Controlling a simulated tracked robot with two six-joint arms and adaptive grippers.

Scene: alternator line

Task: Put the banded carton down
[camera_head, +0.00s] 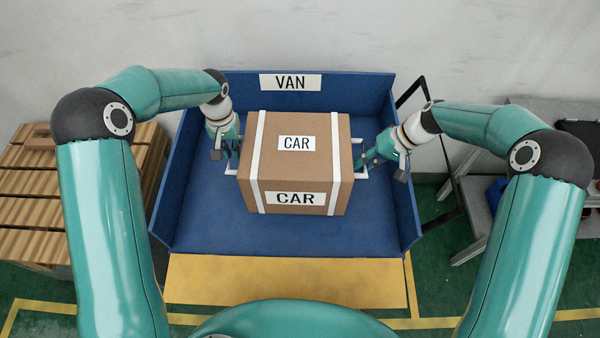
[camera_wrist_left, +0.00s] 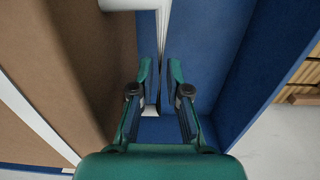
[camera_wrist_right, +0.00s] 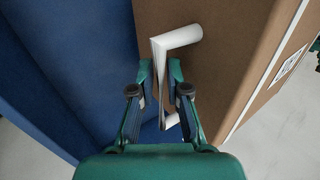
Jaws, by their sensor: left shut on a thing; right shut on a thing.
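The banded carton (camera_head: 297,170) is a brown box with two white bands and CAR labels on its top and front. It is level, inside the outline of the blue open-fronted bay (camera_head: 240,239) marked VAN; I cannot tell whether its underside touches the bay floor. My left gripper (camera_head: 231,160) is shut on the carton's left white handle, seen also in the left wrist view (camera_wrist_left: 158,25). My right gripper (camera_head: 363,163) is shut on the right white handle, seen also in the right wrist view (camera_wrist_right: 180,37).
The bay's side walls stand clear of the carton, with blue floor free in front and at both sides. A yellow plate (camera_head: 285,281) lies before the bay. A slatted wooden pallet stack (camera_head: 40,211) stands left. A grey bench (camera_head: 478,206) stands right.

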